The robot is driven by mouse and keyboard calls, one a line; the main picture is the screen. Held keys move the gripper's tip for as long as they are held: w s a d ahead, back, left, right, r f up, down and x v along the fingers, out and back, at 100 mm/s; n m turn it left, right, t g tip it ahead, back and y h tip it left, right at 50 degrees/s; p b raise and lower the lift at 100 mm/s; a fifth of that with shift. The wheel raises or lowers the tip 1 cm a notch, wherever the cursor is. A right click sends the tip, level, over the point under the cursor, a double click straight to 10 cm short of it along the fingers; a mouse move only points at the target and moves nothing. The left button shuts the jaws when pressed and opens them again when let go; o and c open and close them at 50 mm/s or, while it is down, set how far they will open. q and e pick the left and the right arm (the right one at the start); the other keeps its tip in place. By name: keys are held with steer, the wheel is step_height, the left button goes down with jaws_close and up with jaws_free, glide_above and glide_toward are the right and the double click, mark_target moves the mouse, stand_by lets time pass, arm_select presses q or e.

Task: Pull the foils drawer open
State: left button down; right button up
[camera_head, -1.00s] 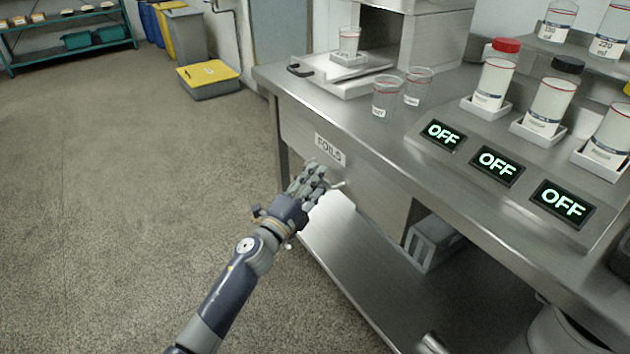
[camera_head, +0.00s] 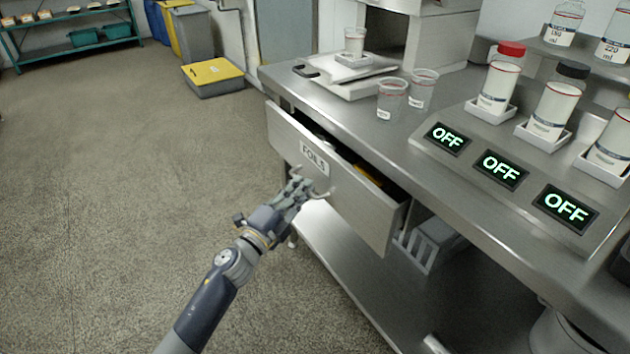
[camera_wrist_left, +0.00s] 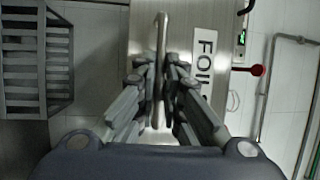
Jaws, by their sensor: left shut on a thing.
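The foils drawer (camera_head: 340,196) has a steel front with a "FOILS" label (camera_head: 314,158) and stands partly out from under the steel bench. A gap shows behind its front, with something yellow (camera_head: 369,174) inside; the rest of the contents is hidden. My left gripper (camera_head: 300,190) is at the drawer's bar handle (camera_head: 324,194), below the label. In the left wrist view the gripper (camera_wrist_left: 160,100) is shut on the handle (camera_wrist_left: 161,40), which runs between its fingers. The drawer front with its label (camera_wrist_left: 205,60) is just beyond. My right gripper is not in view.
The steel bench top (camera_head: 400,140) holds two clear cups (camera_head: 391,100), several jars and three "OFF" displays (camera_head: 500,169). A lower shelf (camera_head: 335,250) lies under the drawer. The floor (camera_head: 120,200) left of the bench is clear.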

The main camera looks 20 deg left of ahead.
arm_select(q)
steer(key=s+a+p, duration=0.1)
steer(key=s+a, duration=1.2)
steer(key=s, duration=0.4)
steer(key=shift+a, duration=0.15)
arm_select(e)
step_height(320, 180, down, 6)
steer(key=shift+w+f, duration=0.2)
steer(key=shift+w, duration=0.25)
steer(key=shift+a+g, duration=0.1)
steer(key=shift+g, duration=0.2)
arm_select(q)
steer(key=c, duration=1.7)
jaws_free()
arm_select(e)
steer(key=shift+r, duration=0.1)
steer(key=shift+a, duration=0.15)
arm_select(q)
steer(key=v, duration=1.2)
